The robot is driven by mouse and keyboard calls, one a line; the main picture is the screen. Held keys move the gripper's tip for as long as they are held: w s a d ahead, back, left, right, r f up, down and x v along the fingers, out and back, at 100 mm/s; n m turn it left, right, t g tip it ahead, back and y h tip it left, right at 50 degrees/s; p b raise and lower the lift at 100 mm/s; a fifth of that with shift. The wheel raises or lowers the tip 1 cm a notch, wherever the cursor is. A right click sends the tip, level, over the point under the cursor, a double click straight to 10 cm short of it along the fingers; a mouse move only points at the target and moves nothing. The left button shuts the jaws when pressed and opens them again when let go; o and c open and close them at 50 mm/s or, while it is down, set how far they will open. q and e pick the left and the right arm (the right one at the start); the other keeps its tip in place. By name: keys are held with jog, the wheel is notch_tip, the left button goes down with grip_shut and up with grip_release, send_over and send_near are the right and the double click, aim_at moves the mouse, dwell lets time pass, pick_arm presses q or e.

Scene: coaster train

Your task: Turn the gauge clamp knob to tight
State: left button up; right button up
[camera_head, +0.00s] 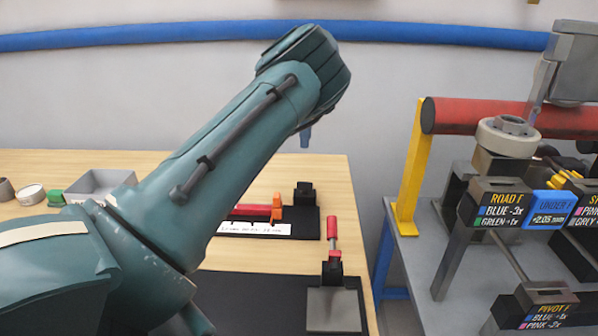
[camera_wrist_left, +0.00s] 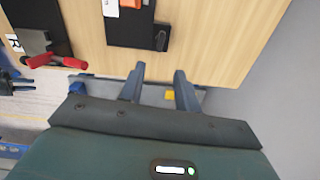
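A gauge lies on a black mat on the wooden table, with a white marked strip (camera_head: 255,228), a red bar (camera_head: 248,210) and an orange piece (camera_head: 277,207); my arm partly covers it. A black upright block (camera_head: 304,194) stands at the mat's end; it also shows in the left wrist view (camera_wrist_left: 160,38). I cannot tell which part is the clamp knob. My left gripper (camera_head: 305,137) is raised above and behind the gauge, mostly hidden by my arm. In the left wrist view its fingers (camera_wrist_left: 159,78) are apart and empty, near the table edge.
A red-handled tool (camera_head: 333,240) with a grey block stands at the table's front right. Further right are a yellow post (camera_head: 411,170), a red tube (camera_head: 470,116), a grey wheel (camera_head: 508,138) and labelled stands (camera_head: 500,208). A grey tray (camera_head: 98,184) sits left.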

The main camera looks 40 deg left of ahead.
aim_at(305, 182)
pick_arm(q)
notch_tip(305, 182, down, 13)
jog(key=shift+a+f+p, duration=0.1)
jog(key=shift+p, duration=0.6)
grip_shut()
